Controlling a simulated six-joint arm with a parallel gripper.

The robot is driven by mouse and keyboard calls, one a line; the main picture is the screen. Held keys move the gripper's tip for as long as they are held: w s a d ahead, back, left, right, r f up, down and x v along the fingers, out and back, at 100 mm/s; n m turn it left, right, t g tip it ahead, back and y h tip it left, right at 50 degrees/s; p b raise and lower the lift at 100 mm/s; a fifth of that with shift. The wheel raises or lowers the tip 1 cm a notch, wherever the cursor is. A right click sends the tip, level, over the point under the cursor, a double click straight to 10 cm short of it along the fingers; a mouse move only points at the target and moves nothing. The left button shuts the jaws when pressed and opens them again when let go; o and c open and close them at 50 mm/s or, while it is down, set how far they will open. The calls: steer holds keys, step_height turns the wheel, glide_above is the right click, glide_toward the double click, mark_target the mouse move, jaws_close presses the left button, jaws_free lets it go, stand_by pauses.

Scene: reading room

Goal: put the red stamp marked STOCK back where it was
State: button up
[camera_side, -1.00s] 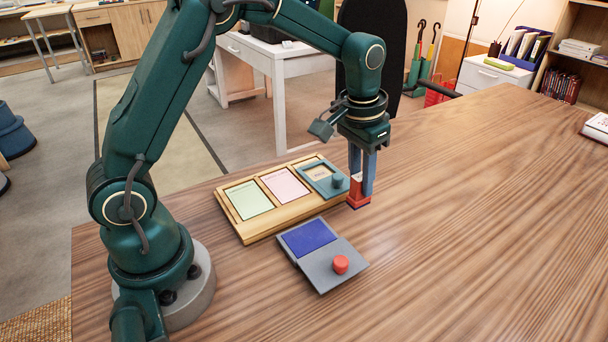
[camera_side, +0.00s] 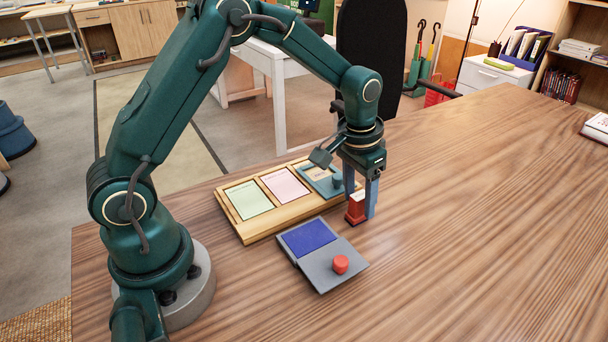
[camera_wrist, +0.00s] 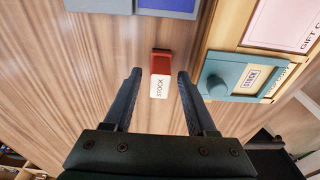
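The red stamp (camera_side: 355,210) stands on the table to the right of the ink pad and in front of the card tray's right end. In the wrist view the stamp (camera_wrist: 161,64) shows a white label reading STOCK, between and slightly beyond the fingertips. My gripper (camera_side: 360,205) is open, with a finger on either side of the stamp. In the wrist view a gap shows between the stamp and each finger of the gripper (camera_wrist: 158,75). The stamp's underside is hidden.
The wooden tray (camera_side: 246,238) holds green, pink and beige cards; a teal frame (camera_side: 318,182) with a knob lies over the beige one, which bears a STOCK print (camera_wrist: 250,78). The open blue ink pad (camera_side: 308,237) has a grey, red-knobbed lid (camera_side: 325,272).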

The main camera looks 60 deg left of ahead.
mark_target(350, 216)
step_height(350, 216, up, 12)
steer(key=s, duration=0.2)
steer(key=s+t, duration=0.4)
steer(key=s, duration=1.2)
steer(key=shift+s+d+r, duration=0.25)
steer(key=shift+s+r, duration=0.05)
steer(key=shift+s, duration=0.1)
